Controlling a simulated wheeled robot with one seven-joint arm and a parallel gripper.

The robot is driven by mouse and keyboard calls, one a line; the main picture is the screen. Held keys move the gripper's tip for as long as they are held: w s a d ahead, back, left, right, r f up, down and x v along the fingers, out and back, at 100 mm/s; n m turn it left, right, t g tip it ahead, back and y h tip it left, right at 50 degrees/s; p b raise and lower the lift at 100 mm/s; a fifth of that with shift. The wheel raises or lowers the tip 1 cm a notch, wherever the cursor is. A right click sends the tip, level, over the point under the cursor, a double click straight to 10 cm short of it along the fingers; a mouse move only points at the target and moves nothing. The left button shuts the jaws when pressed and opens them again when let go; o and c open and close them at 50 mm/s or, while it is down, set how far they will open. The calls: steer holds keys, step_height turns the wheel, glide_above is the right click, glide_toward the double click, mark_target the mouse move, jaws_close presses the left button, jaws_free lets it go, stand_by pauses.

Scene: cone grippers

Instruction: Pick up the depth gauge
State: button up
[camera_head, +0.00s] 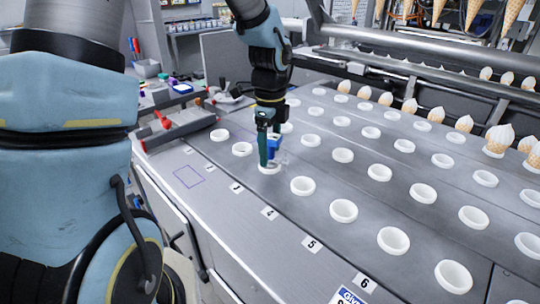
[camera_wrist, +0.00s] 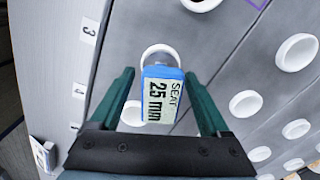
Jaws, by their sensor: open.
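The depth gauge (camera_wrist: 162,94) is a blue block whose pale display reads "SEAT 25 mm". In the wrist view its far end overlaps a white ring-shaped seat (camera_wrist: 150,50). In the head view the blue gauge (camera_head: 274,147) shows over a white seat (camera_head: 268,169) near the number 3 label, partly hidden by a finger. My gripper (camera_wrist: 159,76) is open, with one green finger on each side of the gauge. Gaps show between the fingers and the gauge. The gauge's lower part is hidden, so I cannot tell how deep it sits.
Rows of white seats (camera_head: 343,210) cover the grey metal deck (camera_head: 310,150). Filled cones (camera_head: 498,138) stand along the back right below a metal rail (camera_head: 420,68). Red-handled clamps (camera_head: 165,120) and small items lie at the left. The numbered front strip is mostly clear.

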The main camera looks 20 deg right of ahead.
steer(key=shift+c, duration=0.2)
jaws_close()
stand_by(0.3)
